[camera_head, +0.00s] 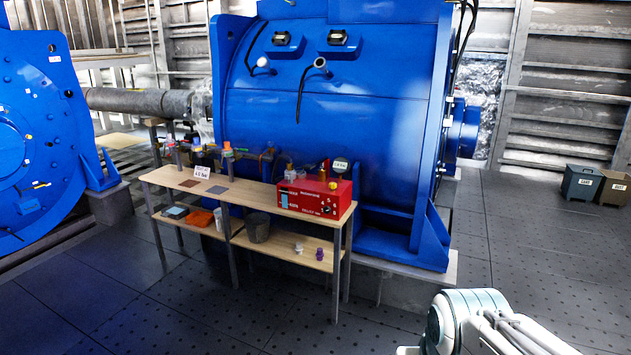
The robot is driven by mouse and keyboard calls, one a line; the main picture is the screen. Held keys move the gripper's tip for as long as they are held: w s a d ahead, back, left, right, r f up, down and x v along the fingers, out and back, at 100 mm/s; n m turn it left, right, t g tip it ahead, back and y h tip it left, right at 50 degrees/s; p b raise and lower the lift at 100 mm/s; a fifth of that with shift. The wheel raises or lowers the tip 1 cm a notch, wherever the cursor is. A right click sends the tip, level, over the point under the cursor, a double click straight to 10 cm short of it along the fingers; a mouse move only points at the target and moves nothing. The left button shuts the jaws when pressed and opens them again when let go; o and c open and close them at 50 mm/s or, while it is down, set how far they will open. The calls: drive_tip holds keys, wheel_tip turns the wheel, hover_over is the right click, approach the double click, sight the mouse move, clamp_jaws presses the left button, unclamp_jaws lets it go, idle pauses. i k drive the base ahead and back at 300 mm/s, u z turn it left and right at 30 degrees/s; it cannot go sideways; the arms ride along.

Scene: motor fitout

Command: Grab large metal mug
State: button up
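A grey metal mug-like vessel (257,228) stands upright on the lower shelf of the wooden workbench, near its middle. It looks like the large metal mug, but I cannot make out a handle. The upper shelf's legs and edge are close around it. A smaller white cup-like item (219,219) stands to its left. White links of my arm show at the bottom right, far from the bench. My gripper is not in view.
The workbench (240,203) carries a red control box (314,196), a sign (202,172) and flat plates on top. An orange item (199,218) and small white and purple parts share the lower shelf. A blue motor (330,110) stands behind. Floor in front is clear; bins (581,183) stand far right.

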sight(258, 223)
drive_tip(key=i, duration=1.7)
drive_tip(key=u, duration=0.75)
drive_tip(key=i, duration=1.85)
drive_tip(key=u, duration=0.65)
drive_tip(key=i, duration=0.3)
drive_tip(key=u, duration=0.2)
